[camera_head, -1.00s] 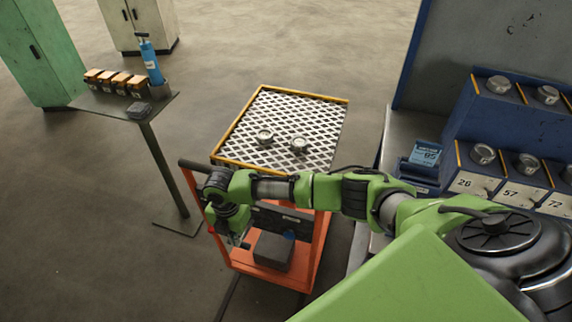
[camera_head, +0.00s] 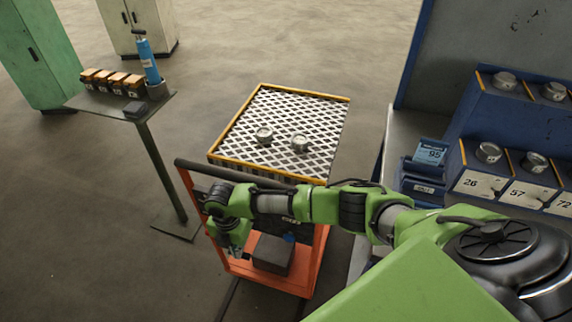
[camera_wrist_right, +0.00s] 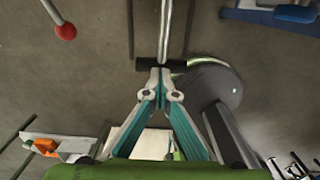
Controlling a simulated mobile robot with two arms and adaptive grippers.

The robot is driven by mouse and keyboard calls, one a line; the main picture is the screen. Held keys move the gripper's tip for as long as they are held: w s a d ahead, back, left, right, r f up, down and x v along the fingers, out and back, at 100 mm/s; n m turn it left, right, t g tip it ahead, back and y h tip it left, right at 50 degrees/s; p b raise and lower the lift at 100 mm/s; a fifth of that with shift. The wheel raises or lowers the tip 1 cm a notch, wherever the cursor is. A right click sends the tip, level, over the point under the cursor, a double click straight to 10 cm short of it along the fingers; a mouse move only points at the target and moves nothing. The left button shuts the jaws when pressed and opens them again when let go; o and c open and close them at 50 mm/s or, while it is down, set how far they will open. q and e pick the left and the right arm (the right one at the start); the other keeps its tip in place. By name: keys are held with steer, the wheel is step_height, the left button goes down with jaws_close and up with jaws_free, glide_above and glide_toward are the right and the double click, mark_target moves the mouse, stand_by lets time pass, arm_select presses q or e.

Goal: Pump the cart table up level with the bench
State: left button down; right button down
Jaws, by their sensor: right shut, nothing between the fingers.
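The orange cart (camera_head: 318,250) stands left of the bench (camera_head: 402,128). Its table (camera_head: 325,110) has a lattice top with a yellow rim and bears two round metal gauges (camera_head: 264,135) (camera_head: 300,143). My right gripper (camera_head: 235,253) is low at the cart's near left side, below the dark handle bar. In the right wrist view my gripper (camera_wrist_right: 161,74) is shut and empty. Its tips overlap a black crossbar (camera_wrist_right: 148,65) on a metal rod (camera_wrist_right: 165,25); contact cannot be told. A red knob (camera_wrist_right: 66,32) shows at the upper left. My left gripper is out of view.
A small stand (camera_head: 88,106) at left bears several orange-topped blocks and a blue pump-like bottle (camera_head: 147,62). A blue rack (camera_head: 455,150) with numbered bins and gauges stands on the bench. Open floor lies behind the cart.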

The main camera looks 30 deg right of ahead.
step_height(320, 180, up, 9)
steer(key=p, duration=0.7)
steer(key=shift+w+d+p, duration=0.25)
steer(key=shift+w+p, duration=0.05)
steer(key=shift+p, duration=0.05)
stand_by(0.4)
steer(key=shift+s+a+r+p, duration=0.3)
steer(key=shift+a+r+p, duration=0.1)
steer(key=shift+r+p, duration=0.4)
steer(key=shift+s+a+r+p, duration=0.3)
steer(key=shift+a+r+p, duration=0.1)
steer(key=shift+r+p, duration=0.4)
steer(key=shift+s+a+r+p, duration=0.3)
steer(key=shift+a+r+p, duration=0.1)
steer(key=shift+r+p, duration=0.4)
